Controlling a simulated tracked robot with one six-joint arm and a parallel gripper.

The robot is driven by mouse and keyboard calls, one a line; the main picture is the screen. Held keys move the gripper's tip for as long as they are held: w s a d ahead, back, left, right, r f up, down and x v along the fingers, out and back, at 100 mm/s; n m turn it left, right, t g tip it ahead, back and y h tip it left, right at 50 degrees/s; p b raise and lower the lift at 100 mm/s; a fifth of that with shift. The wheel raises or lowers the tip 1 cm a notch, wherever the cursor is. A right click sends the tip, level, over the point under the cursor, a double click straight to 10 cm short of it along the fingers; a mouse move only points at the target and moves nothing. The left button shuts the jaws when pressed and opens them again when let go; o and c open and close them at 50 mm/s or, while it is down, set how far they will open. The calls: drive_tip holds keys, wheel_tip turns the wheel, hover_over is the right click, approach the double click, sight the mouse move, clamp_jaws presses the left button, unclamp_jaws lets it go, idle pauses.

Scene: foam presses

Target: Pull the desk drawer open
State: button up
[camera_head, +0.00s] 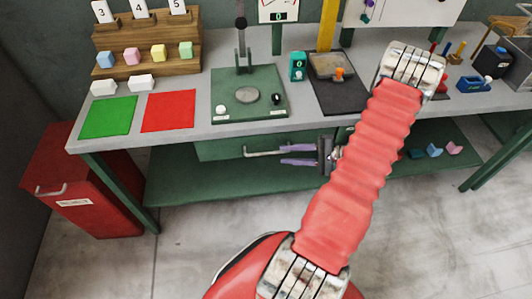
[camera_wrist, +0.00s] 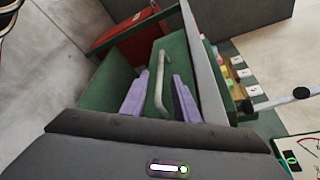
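The green desk drawer (camera_head: 222,150) is under the grey tabletop and looks shut. Its pale bar handle (camera_head: 262,153) sticks out in front; in the wrist view the handle (camera_wrist: 159,93) stands before the green drawer front (camera_wrist: 177,50). My gripper (camera_head: 283,155) has two purple fingers and reaches the handle from the right. In the wrist view the fingers of my gripper (camera_wrist: 160,76) are apart, one on each side of the handle bar, with gaps visible. My arm hides the drawer's right part in the head view.
The grey tabletop (camera_head: 190,130) lies just above the gripper. A green lower shelf (camera_head: 200,185) runs below it. A red bin (camera_head: 85,190) stands at the left. The concrete floor (camera_head: 200,245) in front is clear.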

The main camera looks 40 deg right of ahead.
sight(265, 153)
drive_tip(key=x, duration=0.9)
clamp_jaws()
idle(0.5)
